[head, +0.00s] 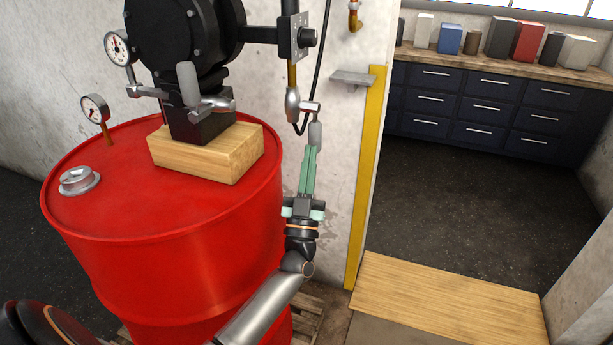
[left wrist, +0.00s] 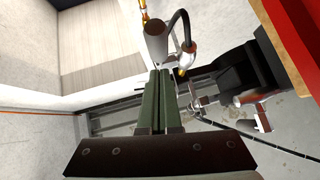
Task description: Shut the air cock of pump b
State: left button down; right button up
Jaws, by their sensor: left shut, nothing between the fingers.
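A black pump (head: 178,40) stands on a wooden block on the red drum (head: 185,235); no letter is readable on it. An air cock (head: 310,106) sits on the air line by the wall, right of the pump, with its grey handle (head: 315,134) hanging down. My left gripper (head: 312,150) is shut and empty, pointing up, with its fingertips just below the handle's lower end. In the left wrist view the shut green fingers (left wrist: 160,72) point at the handle's rounded end (left wrist: 157,42); I cannot tell whether they touch. My right gripper is not in view.
Another grey-handled valve (head: 188,85) is on the pump's front, near two gauges (head: 95,108). A black hose (head: 322,60) hangs by the wall. A small shelf (head: 354,77) and yellow edge strip (head: 366,180) are to the right. Open floor lies beyond the doorway.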

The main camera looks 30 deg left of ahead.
pick_arm(q)
jog(key=shift+w+a, duration=0.4)
jog(key=shift+w, duration=0.45)
